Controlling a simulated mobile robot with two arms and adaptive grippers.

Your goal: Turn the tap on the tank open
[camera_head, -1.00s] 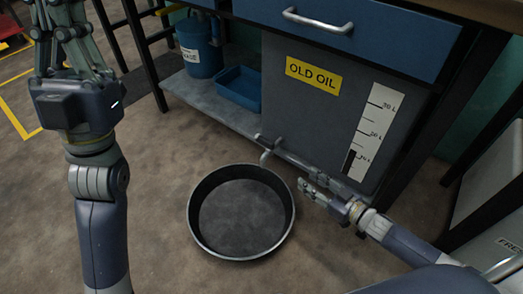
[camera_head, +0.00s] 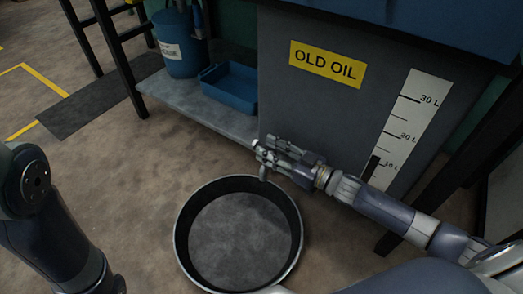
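The grey tank (camera_head: 310,110) bears a yellow "OLD OIL" label and a white litre scale. Its tap (camera_head: 263,172) is at the tank's lower left front, with the spout pointing down above the pan. My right gripper (camera_head: 272,152) is at the tap, overlapping it in the picture and hiding the handle and most of the pipe. I cannot tell whether its fingers touch or close on the tap. A round dark pan (camera_head: 180,238) stands on the floor below the spout, with no liquid visible in it. My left gripper is out of view.
A blue bucket (camera_head: 181,48) and a blue open tray (camera_head: 228,91) stand on the low grey shelf (camera_head: 190,103) left of the tank. A dark bench leg (camera_head: 425,195) stands to the right. The floor left of the pan is clear.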

